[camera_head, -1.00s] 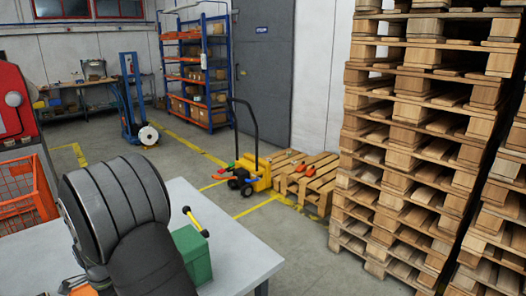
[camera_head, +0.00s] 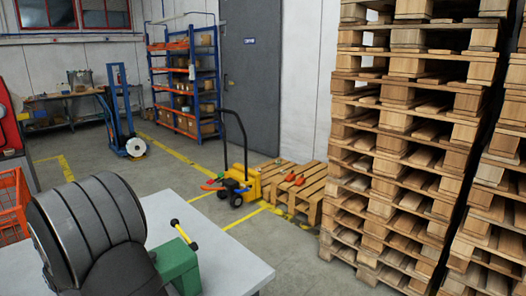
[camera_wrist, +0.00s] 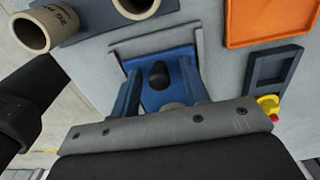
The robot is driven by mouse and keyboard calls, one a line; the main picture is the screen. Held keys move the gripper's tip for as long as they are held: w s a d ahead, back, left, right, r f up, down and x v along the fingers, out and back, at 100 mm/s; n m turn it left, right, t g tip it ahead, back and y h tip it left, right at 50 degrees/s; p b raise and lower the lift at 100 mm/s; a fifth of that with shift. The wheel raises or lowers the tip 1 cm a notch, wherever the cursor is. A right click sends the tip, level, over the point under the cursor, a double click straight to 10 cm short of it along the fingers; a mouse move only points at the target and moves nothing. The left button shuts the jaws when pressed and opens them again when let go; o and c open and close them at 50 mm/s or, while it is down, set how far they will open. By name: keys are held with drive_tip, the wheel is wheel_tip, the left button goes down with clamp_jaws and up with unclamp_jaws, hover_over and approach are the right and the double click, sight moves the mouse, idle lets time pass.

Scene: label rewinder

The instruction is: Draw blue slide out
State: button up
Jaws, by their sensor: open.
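In the wrist view a bright blue slide (camera_wrist: 152,97) with a black knob (camera_wrist: 159,74) sits in a grey frame (camera_wrist: 200,58) on a grey surface. My gripper (camera_wrist: 160,70) is open. Its two dark blue fingers stand left and right of the knob, apart from each other. I cannot tell whether either finger touches the knob. The near end of the slide is partly hidden by the gripper's grey plate. In the head view my arm covers the lower left, and neither slide nor fingertips show.
In the wrist view cardboard rolls (camera_wrist: 32,33) lie upper left, an orange tray (camera_wrist: 262,20) upper right, and a dark blue frame (camera_wrist: 272,76) with a yellow-and-red knob (camera_wrist: 267,105) to the right. In the head view a green block (camera_head: 178,266) with a yellow handle stands on the table (camera_head: 235,262).

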drive_tip(key=shift+r, duration=0.1)
drive_tip(key=shift+r, duration=3.4)
